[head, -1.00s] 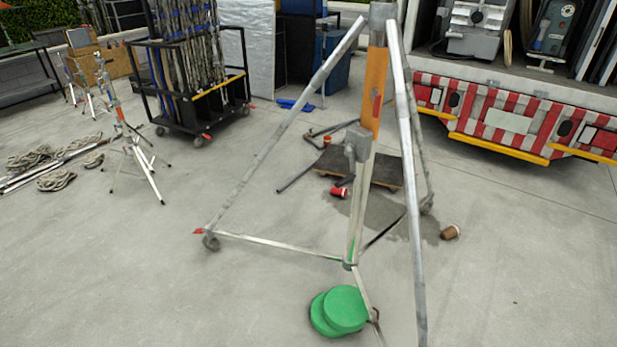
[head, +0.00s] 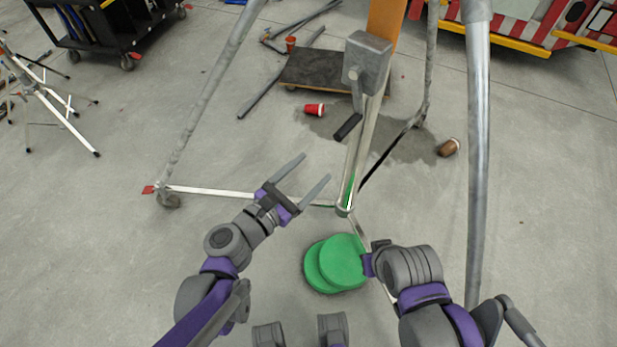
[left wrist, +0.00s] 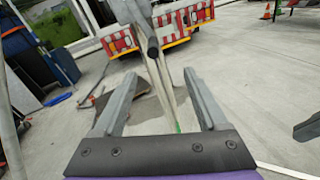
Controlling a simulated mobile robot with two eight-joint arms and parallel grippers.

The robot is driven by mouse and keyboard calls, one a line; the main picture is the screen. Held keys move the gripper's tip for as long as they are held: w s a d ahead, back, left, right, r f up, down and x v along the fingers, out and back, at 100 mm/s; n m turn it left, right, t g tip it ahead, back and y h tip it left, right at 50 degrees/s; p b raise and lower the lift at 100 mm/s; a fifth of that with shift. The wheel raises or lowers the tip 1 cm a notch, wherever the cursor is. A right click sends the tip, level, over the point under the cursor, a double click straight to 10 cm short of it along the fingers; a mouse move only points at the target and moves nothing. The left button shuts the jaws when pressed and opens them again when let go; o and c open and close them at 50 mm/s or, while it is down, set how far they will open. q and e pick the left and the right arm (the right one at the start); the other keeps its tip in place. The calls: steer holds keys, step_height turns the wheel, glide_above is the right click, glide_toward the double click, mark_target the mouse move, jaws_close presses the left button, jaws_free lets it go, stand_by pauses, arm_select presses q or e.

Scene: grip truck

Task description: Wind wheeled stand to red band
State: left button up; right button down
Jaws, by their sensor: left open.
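The wheeled stand has silver legs (head: 478,150), an orange mast section (head: 386,20) and a grey winch box (head: 367,60) with a crank and dark handle (head: 348,127). No red band on the mast shows now. My left gripper (head: 315,167) is open and empty, below and left of the handle, apart from it. In the left wrist view, the dark handle (left wrist: 153,48) appears ahead, between the open fingers (left wrist: 160,76) in line of sight. My right arm (head: 412,268) is over the stand's right front; its fingers are hidden.
Green round weights (head: 340,262) sit on the ground near the stand's front leg.

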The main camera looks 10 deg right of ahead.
mark_target(345, 130)
arm_select(q)
steer(key=w+d+n, duration=0.1)
steer(key=w+d, duration=0.6)
steer(key=w+d+n+t, duration=0.1)
steer(key=w+d, duration=0.2)
steer(key=w, duration=0.1)
steer(key=shift+d+f+n+b, duration=0.15)
steer(key=shift+d+n+b, duration=0.15)
steer(key=shift+b, duration=0.1)
arm_select(e)
steer(key=shift+x, duration=0.75)
arm_select(q)
jaws_close()
steer(key=shift+a, duration=0.1)
stand_by(0.6)
